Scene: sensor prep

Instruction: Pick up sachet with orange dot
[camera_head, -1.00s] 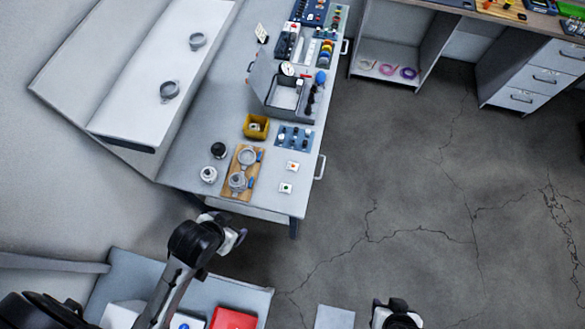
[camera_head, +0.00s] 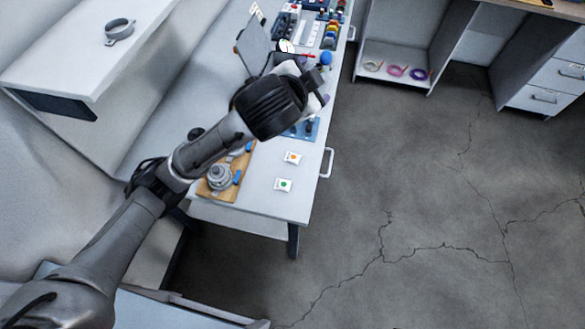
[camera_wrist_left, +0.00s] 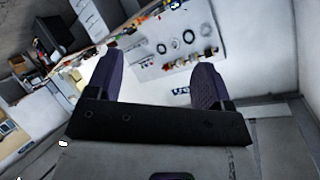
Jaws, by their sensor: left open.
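My right gripper is out of view.
A wooden board with grey fittings (camera_head: 219,178) lies left of the sachets, partly behind my left arm. A blue mat (camera_head: 313,131) lies behind them. An upright lid (camera_head: 254,46) and a blue knob (camera_head: 325,58) stand farther back. Bench around the sachets is clear.

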